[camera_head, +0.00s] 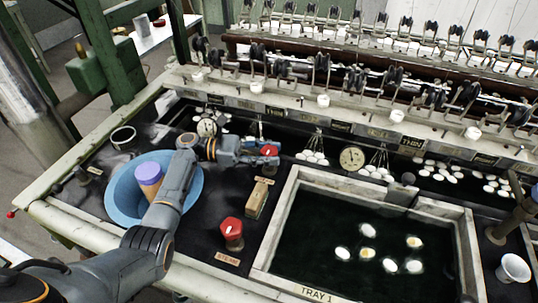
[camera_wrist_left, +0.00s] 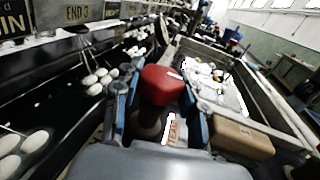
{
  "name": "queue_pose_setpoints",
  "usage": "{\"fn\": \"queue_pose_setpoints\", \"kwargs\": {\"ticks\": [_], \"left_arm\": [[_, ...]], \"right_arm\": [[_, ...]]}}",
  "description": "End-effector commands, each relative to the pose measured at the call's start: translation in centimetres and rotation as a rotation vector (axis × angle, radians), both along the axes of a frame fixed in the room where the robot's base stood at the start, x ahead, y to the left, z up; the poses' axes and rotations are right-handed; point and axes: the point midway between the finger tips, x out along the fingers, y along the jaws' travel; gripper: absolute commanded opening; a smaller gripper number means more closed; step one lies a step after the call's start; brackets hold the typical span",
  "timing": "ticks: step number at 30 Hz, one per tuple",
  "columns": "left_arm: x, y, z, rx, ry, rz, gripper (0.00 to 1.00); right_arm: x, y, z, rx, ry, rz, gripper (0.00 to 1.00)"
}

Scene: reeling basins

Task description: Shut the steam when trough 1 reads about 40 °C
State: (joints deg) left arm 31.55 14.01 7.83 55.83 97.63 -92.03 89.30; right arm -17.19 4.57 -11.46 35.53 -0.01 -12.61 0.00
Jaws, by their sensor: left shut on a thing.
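My left gripper (camera_head: 270,152) reaches across the black bench and is shut on a red valve knob (camera_head: 268,151). In the left wrist view the red knob (camera_wrist_left: 162,85) sits between the two fingers, on a dark stem with a partly hidden label beside it. A second red knob (camera_head: 232,228) stands nearer, with a label that seems to read STEAM (camera_head: 227,259). The trough marked TRAY 1 (camera_head: 277,246) holds dark water and several white cocoons. A round dial (camera_head: 352,158) stands behind its back rim; its reading is too small to tell. My right gripper is not in view.
A blue basin (camera_head: 115,203) with a purple-topped cup (camera_head: 149,177) lies under my left arm. A wooden block (camera_head: 256,200) stands between the two red knobs. Another dial (camera_head: 207,127) is farther back left. Reeling machinery lines the back; a white cup (camera_head: 513,268) stands at right.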

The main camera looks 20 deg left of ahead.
Motion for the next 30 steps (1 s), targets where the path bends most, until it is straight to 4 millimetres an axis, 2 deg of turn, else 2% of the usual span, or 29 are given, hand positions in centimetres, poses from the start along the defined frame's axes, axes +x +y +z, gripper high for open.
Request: {"fn": "queue_pose_setpoints", "kwargs": {"ticks": [9, 10, 12, 13, 23, 26, 30], "left_arm": [[0.0, 0.0, 0.1, -0.001, -0.001, -0.001, 0.09], [0.0, 0.0, 0.1, -0.001, -0.001, -0.001, 0.47], [0.0, 0.0, 0.1, -0.001, -0.001, -0.001, 0.61], [0.0, 0.0, 0.1, -0.001, -0.001, -0.001, 0.65], [0.0, 0.0, 0.2, 0.0, -0.001, 0.0, 0.65], [0.0, 0.0, 1.1, 0.001, -0.004, 0.0, 0.65], [0.0, 0.0, 3.6, 0.001, -0.007, 0.0, 0.65]], "right_arm": [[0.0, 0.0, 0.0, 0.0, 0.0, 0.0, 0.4], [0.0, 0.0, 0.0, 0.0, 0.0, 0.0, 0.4], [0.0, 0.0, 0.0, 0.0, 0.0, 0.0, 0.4], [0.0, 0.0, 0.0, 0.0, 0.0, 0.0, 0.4], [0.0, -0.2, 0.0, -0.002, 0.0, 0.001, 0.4], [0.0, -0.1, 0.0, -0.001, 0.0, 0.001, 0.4], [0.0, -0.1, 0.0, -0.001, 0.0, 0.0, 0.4]]}}
